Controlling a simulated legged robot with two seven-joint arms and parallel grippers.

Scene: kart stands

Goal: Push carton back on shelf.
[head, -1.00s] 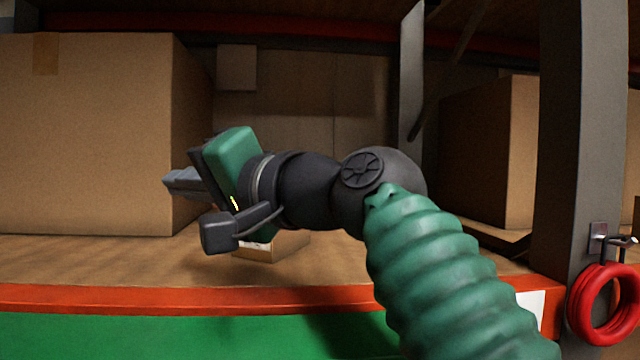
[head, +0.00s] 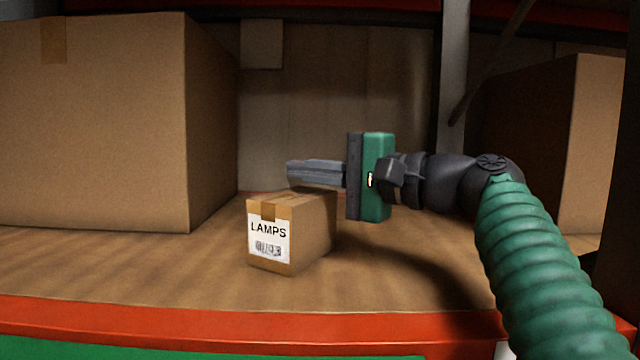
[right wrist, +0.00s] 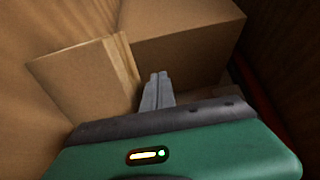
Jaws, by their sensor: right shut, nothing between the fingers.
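The small brown carton (head: 312,228), labelled LAMPS on its front, stands upright on the wooden shelf (head: 150,265), a little back from the red front edge. My right gripper (head: 290,171) comes in from the right and points left. Its fingers are shut and empty, and appear just above the carton's top in the head view. I cannot tell whether they touch it. In the right wrist view the shut fingers (right wrist: 157,80) point at brown cardboard surfaces; which belongs to the small carton is unclear. My left gripper is not in view.
A large box (head: 95,130) stands at left and another (head: 595,140) at right. A grey post (head: 454,70) rises behind my right arm. A red beam (head: 200,318) edges the shelf. Bare shelf lies around the small carton.

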